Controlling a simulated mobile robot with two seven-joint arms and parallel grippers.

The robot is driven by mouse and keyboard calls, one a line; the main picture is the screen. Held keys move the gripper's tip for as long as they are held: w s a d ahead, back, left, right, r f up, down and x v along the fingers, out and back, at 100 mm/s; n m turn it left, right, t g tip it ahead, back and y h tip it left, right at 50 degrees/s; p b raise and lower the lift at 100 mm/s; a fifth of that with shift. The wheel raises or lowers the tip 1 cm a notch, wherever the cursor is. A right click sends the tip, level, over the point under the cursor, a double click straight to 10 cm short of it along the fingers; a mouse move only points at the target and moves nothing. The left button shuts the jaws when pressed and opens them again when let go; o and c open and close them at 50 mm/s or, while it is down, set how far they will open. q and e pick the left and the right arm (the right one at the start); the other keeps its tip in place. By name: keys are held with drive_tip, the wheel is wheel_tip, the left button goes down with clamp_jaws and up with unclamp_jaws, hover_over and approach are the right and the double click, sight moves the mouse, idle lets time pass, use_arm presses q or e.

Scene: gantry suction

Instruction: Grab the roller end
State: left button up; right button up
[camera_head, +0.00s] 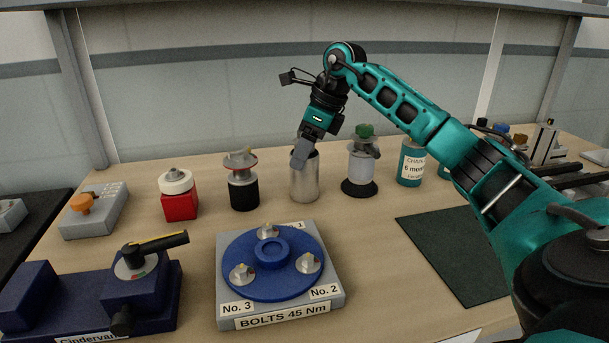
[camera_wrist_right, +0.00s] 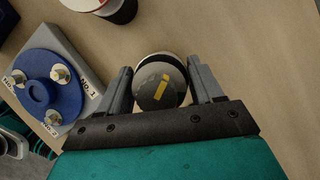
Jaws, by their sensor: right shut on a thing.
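A silver metal cylinder (camera_head: 304,186), which I take to be the roller end, stands upright on the wooden bench in the head view. My right gripper (camera_head: 301,158) reaches down over its top and is shut on it. In the right wrist view, the cylinder's round dark top (camera_wrist_right: 158,92) with a yellow mark lies between the two fingers of my right gripper (camera_wrist_right: 161,76). In the head view the gripper hides part of the cylinder's rim. My left gripper is in neither view.
A black-based post (camera_head: 244,192) stands left of the cylinder, and a green-knobbed post (camera_head: 361,168) stands right. In front is a grey plate (camera_head: 225,314) with a blue disc (camera_head: 268,285). A dark mat (camera_head: 455,262) lies to the right.

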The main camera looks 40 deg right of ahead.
clamp_jaws()
drive_tip(key=shift+r, duration=0.2)
idle(0.4)
